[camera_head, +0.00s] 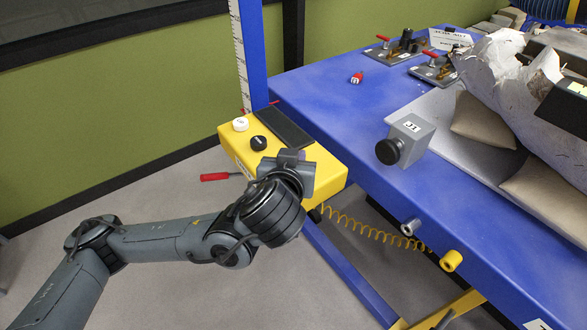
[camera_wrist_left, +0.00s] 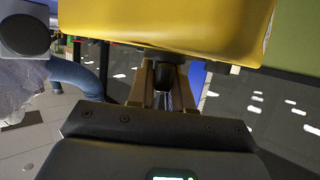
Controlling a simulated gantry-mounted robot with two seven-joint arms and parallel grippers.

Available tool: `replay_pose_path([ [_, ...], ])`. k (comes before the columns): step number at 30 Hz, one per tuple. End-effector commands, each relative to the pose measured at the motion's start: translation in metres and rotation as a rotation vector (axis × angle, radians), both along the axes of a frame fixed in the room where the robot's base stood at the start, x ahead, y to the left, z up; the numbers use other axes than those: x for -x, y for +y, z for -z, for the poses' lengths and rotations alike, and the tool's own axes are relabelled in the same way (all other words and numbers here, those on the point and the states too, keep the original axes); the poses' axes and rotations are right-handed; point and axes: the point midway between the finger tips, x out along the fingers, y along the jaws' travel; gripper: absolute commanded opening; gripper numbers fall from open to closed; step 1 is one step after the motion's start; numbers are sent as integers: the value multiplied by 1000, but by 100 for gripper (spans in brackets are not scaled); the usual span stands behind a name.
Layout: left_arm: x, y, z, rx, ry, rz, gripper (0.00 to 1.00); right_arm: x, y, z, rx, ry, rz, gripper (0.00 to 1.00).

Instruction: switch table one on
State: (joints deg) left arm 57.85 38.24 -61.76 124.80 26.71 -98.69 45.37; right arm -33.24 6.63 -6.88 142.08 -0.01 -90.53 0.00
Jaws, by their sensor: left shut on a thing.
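The yellow control box (camera_head: 225,148) is at the blue table's near left corner. Its top carries a white knob (camera_head: 240,124), a black knob (camera_head: 258,143) and a dark panel (camera_head: 283,127). A red-handled lever (camera_head: 215,177) sticks out from its left side. My left gripper (camera_head: 292,160) is against the box's front side, its fingertips hidden in the head view. In the left wrist view, the yellow box (camera_wrist_left: 170,25) fills the top, and the fingers (camera_wrist_left: 165,88) are shut on a dark part just beneath it. What that part is, I cannot tell. My right gripper is out of view.
A grey block labelled J1 (camera_head: 411,135), with a black knob, stands by the grey mat. Red-handled clamps (camera_head: 433,72) and a pale fossil mass (camera_head: 505,85) lie farther back. A coiled yellow hose (camera_head: 365,233) hangs below the table edge. A blue upright stands behind the box.

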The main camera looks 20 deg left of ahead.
Motion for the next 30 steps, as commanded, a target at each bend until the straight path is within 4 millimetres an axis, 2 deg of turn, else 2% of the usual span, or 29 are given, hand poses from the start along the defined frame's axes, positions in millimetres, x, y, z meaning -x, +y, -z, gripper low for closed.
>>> replay_pose_path([
  [1, -1, 0, 3, -1, -5, -21, 0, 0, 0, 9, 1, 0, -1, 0],
  [3, -1, 0, 2, -1, -5, -49, 0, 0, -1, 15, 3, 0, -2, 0],
  [10, -1, 0, 0, 0, -3, -144, 0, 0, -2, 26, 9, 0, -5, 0],
  [19, -1, 0, -1, -1, -1, -249, 0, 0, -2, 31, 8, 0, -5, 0],
  [30, 0, 0, -1, 0, -1, -276, 0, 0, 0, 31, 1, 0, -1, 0],
])
